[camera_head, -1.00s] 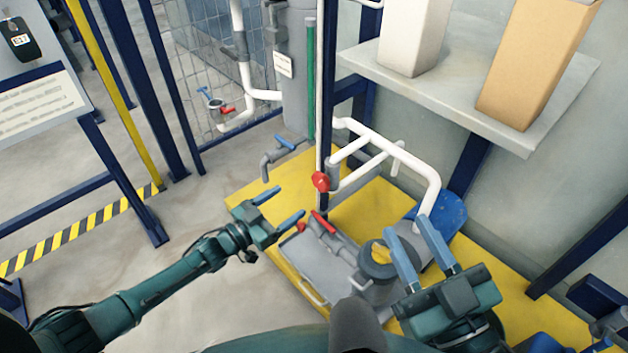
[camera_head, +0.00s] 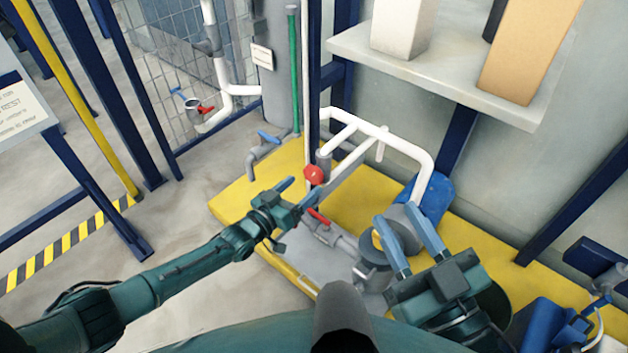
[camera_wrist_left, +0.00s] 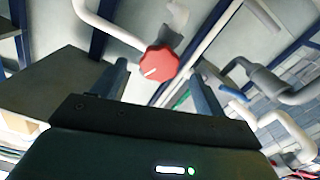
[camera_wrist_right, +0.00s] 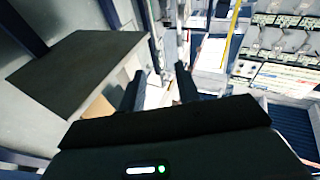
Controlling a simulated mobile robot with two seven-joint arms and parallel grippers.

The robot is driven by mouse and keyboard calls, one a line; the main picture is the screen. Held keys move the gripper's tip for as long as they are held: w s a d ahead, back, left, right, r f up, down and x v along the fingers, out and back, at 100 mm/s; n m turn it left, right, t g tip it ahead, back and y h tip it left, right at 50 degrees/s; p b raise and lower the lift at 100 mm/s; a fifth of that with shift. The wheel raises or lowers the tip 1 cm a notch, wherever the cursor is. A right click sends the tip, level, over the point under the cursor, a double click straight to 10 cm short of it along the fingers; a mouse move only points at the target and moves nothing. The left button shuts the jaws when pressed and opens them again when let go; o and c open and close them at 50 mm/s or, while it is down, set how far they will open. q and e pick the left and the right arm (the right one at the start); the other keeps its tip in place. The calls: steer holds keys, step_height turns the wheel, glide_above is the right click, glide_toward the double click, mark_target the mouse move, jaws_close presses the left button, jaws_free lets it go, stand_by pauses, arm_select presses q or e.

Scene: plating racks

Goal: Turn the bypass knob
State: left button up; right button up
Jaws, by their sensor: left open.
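A red knob (camera_head: 313,175) sits on the white pipework, just beyond my left gripper (camera_head: 298,192) in the head view. It also shows in the left wrist view (camera_wrist_left: 159,63), with a white pointer mark on its face, between and beyond the fingertips. My left gripper is open, with a finger on each side of the knob in that view; I see no clear contact. My right gripper (camera_head: 407,236) has its two fingers apart and empty, above the grey pump parts. I cannot tell which knob is labelled bypass.
White pipes (camera_head: 408,147) loop behind the red knob. A red-handled valve (camera_head: 319,216) lies just below my left gripper. A blue-handled tap (camera_head: 267,139) stands behind left. A grey shelf (camera_head: 440,75) with boxes overhangs at upper right. The yellow platform (camera_head: 235,203) is underneath.

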mark_target(311, 178)
arm_select(q)
steer(key=b+x, duration=0.1)
steer(key=x, duration=0.3)
steer(key=shift+w+d+f+b, duration=0.1)
steer(key=shift+w+d+b, duration=0.1)
steer(key=shift+b, duration=0.2)
steer(key=shift+w+d, duration=0.25)
steer(key=shift+w, duration=0.25)
arm_select(e)
steer(key=shift+w+r+n+t+y, duration=0.3)
steer(key=shift+r+n+y, duration=0.2)
steer(key=shift+r, duration=0.25)
steer(key=shift+w+r+n+t+y, duration=0.15)
steer(key=shift+r+n+t+y, duration=0.3)
steer(key=shift+r, duration=0.3)
arm_select(q)
steer(key=shift+c, duration=0.3)
steer(key=c, duration=0.9)
